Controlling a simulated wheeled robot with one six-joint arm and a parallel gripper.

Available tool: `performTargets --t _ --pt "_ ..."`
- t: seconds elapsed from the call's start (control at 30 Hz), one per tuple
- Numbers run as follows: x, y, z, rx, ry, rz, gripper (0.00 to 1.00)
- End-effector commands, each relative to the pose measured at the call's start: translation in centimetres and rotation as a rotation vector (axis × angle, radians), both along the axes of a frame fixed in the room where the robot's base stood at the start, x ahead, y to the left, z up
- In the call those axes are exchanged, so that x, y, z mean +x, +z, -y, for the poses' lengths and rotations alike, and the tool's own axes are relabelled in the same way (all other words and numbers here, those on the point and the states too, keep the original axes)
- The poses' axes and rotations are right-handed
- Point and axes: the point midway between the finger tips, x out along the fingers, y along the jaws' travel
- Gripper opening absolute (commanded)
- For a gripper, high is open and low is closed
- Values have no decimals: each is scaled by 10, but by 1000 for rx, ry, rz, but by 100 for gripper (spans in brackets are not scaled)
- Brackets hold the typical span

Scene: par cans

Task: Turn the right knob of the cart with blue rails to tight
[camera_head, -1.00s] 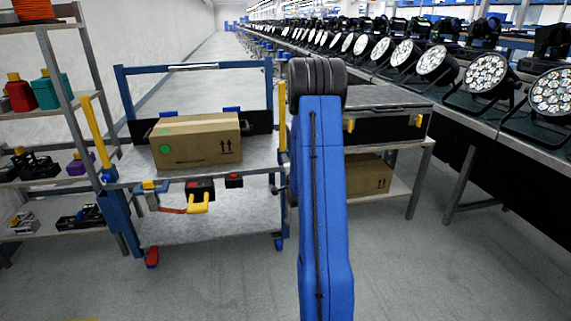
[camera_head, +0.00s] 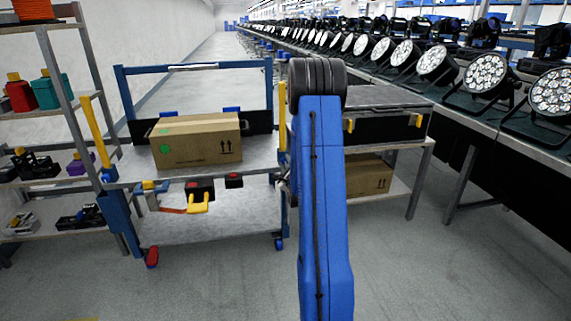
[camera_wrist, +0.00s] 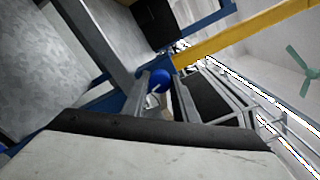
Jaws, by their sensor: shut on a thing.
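The cart with blue rails (camera_head: 122,95) stands left of my blue arm in the head view, its right post partly behind the arm. In the wrist view a round blue knob (camera_wrist: 159,79) with a small white mark sits near the centre. My gripper (camera_wrist: 160,94) is shut on this knob, with its grey fingers beside it. In the head view the gripper is mostly hidden behind my arm; only a small dark part shows beside the cart's right post. The knob itself cannot be made out there, and how tight it is cannot be told.
A cardboard box (camera_head: 196,143) lies on the cart's top. A black case (camera_head: 385,126) sits on a table right of my arm. A shelf rack (camera_head: 68,75) stands at the left. Stage lights (camera_head: 486,72) line the bench at the right. The floor at front right is clear.

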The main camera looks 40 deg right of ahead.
Motion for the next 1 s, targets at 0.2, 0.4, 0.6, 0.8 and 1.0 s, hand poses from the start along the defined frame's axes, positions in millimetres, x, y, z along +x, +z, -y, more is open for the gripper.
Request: performTargets --t 0.2,0.4,0.6,0.8,1.0 --pt "-1 -2 1 59 -2 32 4" --pt "-1 -2 1 77 -3 42 4" --pt "-1 -2 1 78 -3 43 4" --pt "-1 -2 1 78 -3 43 40" --pt "-1 -1 0 76 -2 44 45"
